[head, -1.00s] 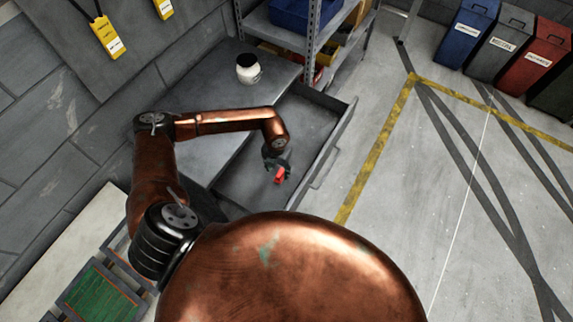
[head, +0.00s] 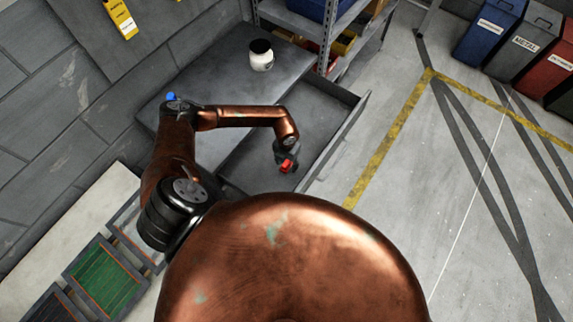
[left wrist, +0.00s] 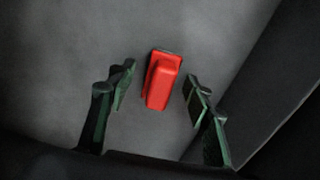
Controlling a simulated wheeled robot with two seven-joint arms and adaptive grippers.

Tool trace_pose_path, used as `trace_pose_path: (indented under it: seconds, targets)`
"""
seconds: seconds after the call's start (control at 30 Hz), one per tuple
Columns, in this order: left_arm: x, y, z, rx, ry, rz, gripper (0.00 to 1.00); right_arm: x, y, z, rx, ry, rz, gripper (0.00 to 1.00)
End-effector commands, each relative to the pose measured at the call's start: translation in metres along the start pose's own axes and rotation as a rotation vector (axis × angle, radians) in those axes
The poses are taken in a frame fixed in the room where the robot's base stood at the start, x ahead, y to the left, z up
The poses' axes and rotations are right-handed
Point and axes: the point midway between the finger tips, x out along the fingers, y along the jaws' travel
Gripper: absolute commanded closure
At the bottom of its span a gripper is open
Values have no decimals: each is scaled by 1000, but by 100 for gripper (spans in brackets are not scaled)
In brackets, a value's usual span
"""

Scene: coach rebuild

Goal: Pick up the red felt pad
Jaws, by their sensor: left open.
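The red felt pad (head: 287,166) is in the open grey drawer (head: 322,128), partly covered by my left gripper in the head view. In the left wrist view the red pad (left wrist: 161,80) lies on the drawer's grey floor, its long side pointing away from the camera. My left gripper (head: 286,162) reaches down into the drawer. Its green-padded fingers (left wrist: 160,88) are apart, one on each side of the pad, with a gap on both sides. Nothing is held. My right gripper is not in view.
Metal shelving (head: 330,40) rises at the back. Several bins (head: 490,30) stand at the upper right. The drawer's walls surround the gripper.

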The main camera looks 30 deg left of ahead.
Motion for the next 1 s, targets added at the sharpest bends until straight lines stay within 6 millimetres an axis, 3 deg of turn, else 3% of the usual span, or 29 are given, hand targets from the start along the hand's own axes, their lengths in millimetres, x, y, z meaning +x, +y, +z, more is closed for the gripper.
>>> trace_pose_path:
  seconds: [0.13,0.77,1.0]
  targets:
    - [0,0,0,1,0,0,55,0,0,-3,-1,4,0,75]
    - [-1,0,0,1,0,0,98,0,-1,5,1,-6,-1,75]
    - [-2,0,0,1,-1,0,98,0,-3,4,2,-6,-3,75]
